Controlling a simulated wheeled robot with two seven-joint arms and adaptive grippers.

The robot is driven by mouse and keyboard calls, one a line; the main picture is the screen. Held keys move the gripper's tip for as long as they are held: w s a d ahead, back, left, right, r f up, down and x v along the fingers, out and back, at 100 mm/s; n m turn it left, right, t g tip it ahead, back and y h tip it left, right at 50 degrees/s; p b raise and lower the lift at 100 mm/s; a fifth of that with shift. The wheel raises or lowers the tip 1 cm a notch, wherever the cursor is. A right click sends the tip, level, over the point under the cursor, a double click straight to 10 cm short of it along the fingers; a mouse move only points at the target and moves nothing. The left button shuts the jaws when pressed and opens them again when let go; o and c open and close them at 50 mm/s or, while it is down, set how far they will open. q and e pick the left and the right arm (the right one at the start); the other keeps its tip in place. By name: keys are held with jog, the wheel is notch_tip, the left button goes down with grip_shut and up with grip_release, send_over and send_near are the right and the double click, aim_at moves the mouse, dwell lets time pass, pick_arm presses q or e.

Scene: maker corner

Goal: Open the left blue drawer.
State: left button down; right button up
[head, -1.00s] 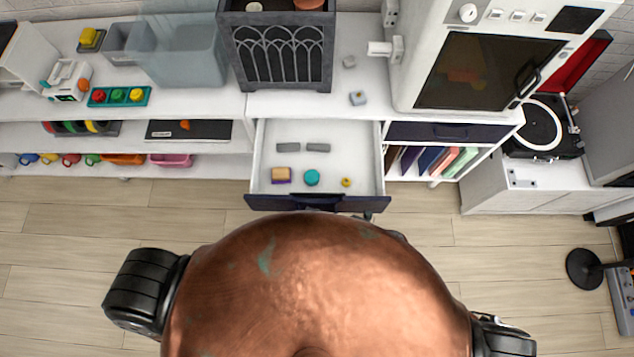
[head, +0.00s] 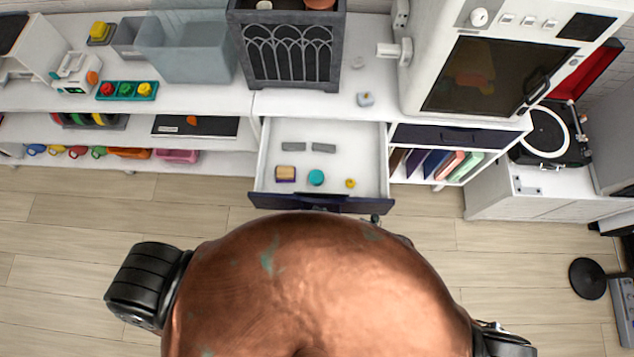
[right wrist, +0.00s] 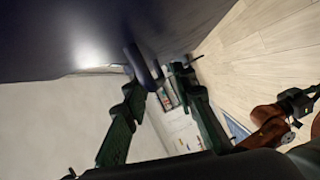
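The left blue drawer (head: 270,201) is pulled out from under the white counter in the head view, its dark blue front facing me. Inside lie two grey bars, a tan-and-purple block (head: 286,173), a teal round piece (head: 316,177) and a small yellow piece (head: 350,183). In the right wrist view the dark blue front (right wrist: 70,35) fills the upper left, with its handle (right wrist: 146,68) standing out. My right gripper (right wrist: 162,84) has its fingers spread, with the handle near their tips; contact is unclear. My left gripper is not in view.
The right blue drawer (head: 440,134) is shut, above a shelf of books (head: 440,163). A white oven-like cabinet (head: 480,75) and a dark planter (head: 288,50) stand on the counter. A record player (head: 550,135) is at right.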

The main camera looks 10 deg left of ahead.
jog(key=f+v, duration=0.1)
jog(key=v, duration=0.9)
jog(key=shift+d+r, duration=0.4)
jog(key=shift+r, duration=0.05)
jog(key=shift+s, duration=0.1)
